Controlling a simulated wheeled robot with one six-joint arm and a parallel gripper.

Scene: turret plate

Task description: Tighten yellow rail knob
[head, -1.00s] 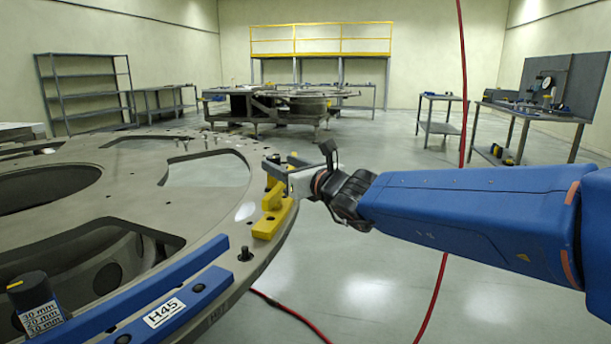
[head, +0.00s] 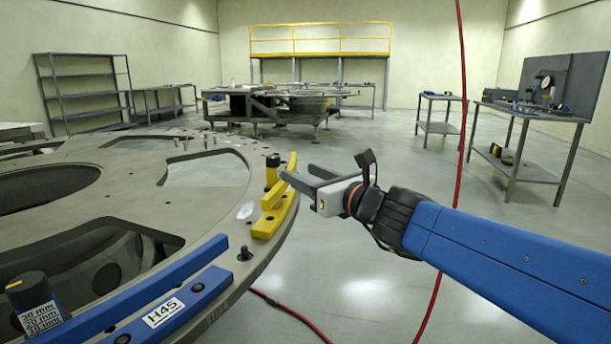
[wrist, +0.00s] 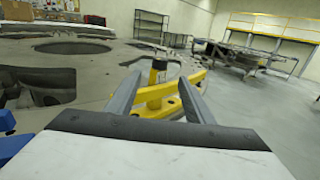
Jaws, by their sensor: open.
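The yellow rail (head: 277,208) sits at the right edge of the turret plate (head: 130,208). Its knob (head: 272,170), dark-topped with a yellow lower part, stands upright at the rail's inner side. My gripper (head: 296,176) is open and empty, to the right of the knob and apart from it. In the wrist view the knob (wrist: 157,70) and the yellow rail (wrist: 165,104) show between the two fingers (wrist: 157,84), beyond the tips. No finger touches the knob as far as I can see.
A red hose (head: 462,120) hangs behind my arm. Open floor lies right of the plate.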

